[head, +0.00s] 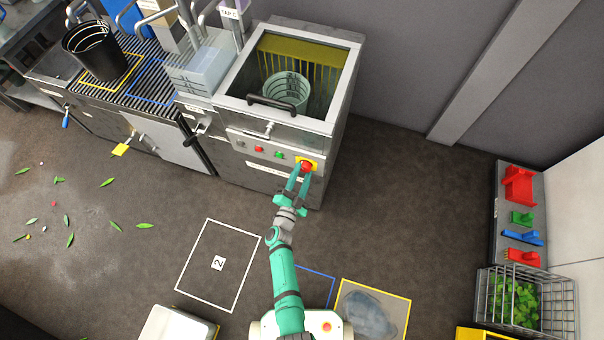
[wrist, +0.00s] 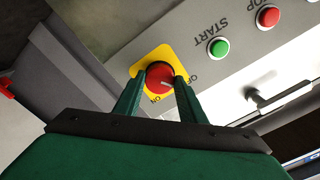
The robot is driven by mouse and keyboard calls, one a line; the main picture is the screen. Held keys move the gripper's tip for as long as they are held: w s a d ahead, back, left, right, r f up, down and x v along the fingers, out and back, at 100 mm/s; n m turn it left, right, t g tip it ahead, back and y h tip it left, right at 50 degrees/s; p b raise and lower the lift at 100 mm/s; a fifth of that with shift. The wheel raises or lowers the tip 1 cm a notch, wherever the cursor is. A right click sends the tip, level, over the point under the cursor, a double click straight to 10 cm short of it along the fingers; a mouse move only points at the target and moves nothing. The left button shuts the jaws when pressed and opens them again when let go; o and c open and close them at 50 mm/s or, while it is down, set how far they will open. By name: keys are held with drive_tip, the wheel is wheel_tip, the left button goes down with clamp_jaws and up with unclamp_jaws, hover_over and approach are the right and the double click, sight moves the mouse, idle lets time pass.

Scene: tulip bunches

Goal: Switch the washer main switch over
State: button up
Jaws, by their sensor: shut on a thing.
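The washer (head: 285,90) is a grey metal cabinet with a bucket inside its open tub. Its main switch is a red rotary knob on a yellow plate (head: 314,161) at the right end of the front panel. A pale pointer mark on the knob points right, toward the OFF lettering side. My gripper (head: 303,171) is shut on the knob; in the head view its fingers partly hide it.
A green START button (wrist: 218,47) and a red button (wrist: 267,17) sit on the same panel beside the switch. A black tub handle (head: 285,105) juts out above. A wire basket of greens (head: 525,300) stands at the lower right. The floor right of the washer is clear.

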drive_tip(key=shift+n, duration=0.8)
drive_tip(key=o, duration=1)
drive_tip(key=shift+o, duration=0.2)
drive_tip(key=shift+s, duration=0.1)
drive_tip(key=v, duration=1)
drive_tip(key=shift+s, duration=0.3)
drive_tip(key=shift+a, duration=0.1)
